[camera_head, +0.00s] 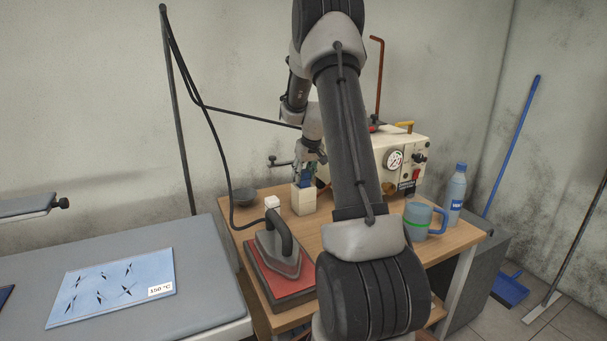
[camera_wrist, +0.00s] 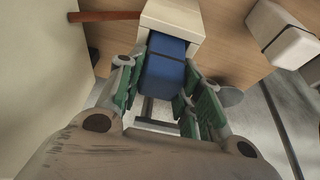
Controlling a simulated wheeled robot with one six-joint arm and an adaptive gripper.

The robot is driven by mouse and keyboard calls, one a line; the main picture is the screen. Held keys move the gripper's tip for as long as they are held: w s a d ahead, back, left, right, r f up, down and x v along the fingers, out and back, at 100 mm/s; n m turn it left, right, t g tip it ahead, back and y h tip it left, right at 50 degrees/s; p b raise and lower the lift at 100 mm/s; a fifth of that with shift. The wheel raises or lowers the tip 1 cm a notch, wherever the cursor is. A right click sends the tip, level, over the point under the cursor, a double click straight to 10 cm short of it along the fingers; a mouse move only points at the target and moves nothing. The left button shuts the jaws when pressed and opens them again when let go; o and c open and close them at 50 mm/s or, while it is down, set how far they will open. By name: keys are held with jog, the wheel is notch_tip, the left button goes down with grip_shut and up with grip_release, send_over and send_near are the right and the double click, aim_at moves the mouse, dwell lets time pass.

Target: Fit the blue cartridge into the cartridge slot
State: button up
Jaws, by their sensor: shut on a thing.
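The blue cartridge (camera_wrist: 164,72) is between the green-padded fingers of my gripper (camera_wrist: 160,98), which is shut on it. In the head view the cartridge (camera_head: 305,183) shows as a small blue patch below my gripper (camera_head: 306,174), right at the top of an upright cream block (camera_head: 304,203). In the wrist view the far end of the cartridge meets the cream block (camera_wrist: 176,16). I cannot tell how far the cartridge is inside the block. No slot opening is clearly visible; my arm hides part of the cream machine (camera_head: 408,150) behind.
An ironing board (camera_head: 205,285) is at left.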

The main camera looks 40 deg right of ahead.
jog(key=o, duration=1.1)
jog(key=s+a+r, duration=0.3)
jog(key=s+r, duration=0.1)
jog(key=r, duration=0.4)
jog(key=s+a+r, duration=0.4)
jog(key=r, duration=0.3)
jog(key=s+a+r+n, duration=0.1)
jog(key=s+a+r, duration=0.3)
jog(key=s+a, duration=0.4)
jog(key=s+a+f, duration=0.1)
jog(key=s+a, duration=0.3)
jog(key=s, duration=0.5)
jog(key=s+a+f+n, duration=0.1)
jog(key=s+a, duration=0.4)
jog(key=s, duration=0.5)
jog(key=shift+f+y, duration=0.2)
jog(key=shift+y, duration=0.2)
